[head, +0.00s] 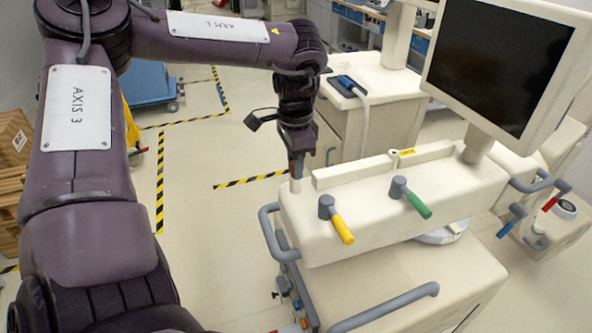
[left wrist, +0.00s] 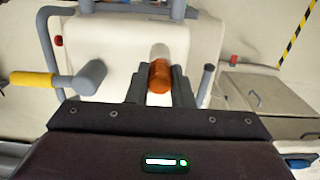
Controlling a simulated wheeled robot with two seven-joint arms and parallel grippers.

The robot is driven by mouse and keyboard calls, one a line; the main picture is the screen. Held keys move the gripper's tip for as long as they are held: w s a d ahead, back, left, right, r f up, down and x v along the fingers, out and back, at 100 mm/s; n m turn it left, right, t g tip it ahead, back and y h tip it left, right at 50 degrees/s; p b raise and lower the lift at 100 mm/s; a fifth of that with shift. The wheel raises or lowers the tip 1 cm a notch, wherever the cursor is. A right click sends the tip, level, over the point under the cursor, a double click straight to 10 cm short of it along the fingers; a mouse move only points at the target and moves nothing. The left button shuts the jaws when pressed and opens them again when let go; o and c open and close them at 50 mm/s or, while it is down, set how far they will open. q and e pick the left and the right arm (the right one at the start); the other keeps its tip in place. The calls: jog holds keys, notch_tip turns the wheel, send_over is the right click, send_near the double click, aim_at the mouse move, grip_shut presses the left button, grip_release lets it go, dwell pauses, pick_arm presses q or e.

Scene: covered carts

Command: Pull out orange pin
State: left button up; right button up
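The orange pin (left wrist: 159,77) is upright at a white post on the left end of the cart's raised top. In the left wrist view it lies between the two dark fingers of my left gripper (left wrist: 161,88), with no clear gap on either side. My right gripper is not in view.
The cream cart (head: 400,205) carries a yellow handle (head: 342,229), a green handle (head: 418,205) and a tilted black screen (head: 497,60). A grey side rail (head: 268,232) stands close to the post. Another cart (head: 372,110) is behind. Open floor lies left.

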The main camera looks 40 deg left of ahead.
pick_arm(q)
grip_shut()
jog(key=shift+r, duration=0.15)
jog(key=shift+r+p, duration=1.85)
jog(key=shift+r, duration=1)
